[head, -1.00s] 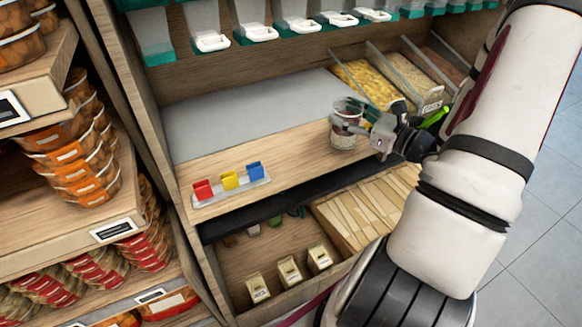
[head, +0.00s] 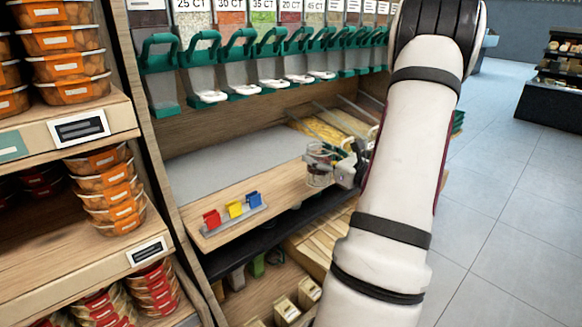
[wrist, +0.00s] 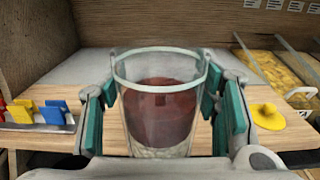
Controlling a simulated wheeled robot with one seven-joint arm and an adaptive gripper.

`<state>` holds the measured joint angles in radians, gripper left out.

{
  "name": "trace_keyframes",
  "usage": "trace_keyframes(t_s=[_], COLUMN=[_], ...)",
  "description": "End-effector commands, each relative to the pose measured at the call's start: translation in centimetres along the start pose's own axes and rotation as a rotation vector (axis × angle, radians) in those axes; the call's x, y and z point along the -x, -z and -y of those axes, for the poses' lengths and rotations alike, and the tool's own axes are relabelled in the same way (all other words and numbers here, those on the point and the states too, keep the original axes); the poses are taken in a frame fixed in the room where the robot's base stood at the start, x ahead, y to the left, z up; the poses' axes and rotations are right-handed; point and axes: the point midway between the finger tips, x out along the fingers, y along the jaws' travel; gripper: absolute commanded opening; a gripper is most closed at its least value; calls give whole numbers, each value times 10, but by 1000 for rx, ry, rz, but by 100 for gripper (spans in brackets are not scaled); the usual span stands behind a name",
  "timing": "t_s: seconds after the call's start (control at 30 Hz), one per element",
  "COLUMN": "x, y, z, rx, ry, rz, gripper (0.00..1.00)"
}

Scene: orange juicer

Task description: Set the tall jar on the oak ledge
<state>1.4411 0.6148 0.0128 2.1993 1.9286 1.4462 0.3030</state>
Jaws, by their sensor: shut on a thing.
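The tall jar (wrist: 162,112) is clear glass with an open rim, dark red contents and a pale layer at the bottom. It stands upright between the teal pads of my gripper (wrist: 162,118), which is shut on it. In the head view the jar (head: 319,166) is at the right end of the oak ledge (head: 270,204), with my gripper (head: 338,168) at its right side. The ledge is a light wood strip in front of a grey surface. I cannot tell whether the jar's base touches the ledge.
A small rack (head: 236,219) with red, yellow and blue tabs sits on the ledge's left end. A yellow knobbed lid (wrist: 267,116) lies right of the jar. Dispensers with teal handles (head: 200,50) hang above. The ledge's middle is clear.

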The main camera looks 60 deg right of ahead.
Motion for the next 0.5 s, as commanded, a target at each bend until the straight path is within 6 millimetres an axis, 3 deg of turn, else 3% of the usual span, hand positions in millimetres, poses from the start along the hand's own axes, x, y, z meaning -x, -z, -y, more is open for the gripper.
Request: trace_keyframes(t_s=[0.3, 0.5], x=[-72, -94], y=[8, 9], z=[-16, -20], rx=[1, 1], ry=[-2, -1], rz=[3, 2], gripper=[11, 11])
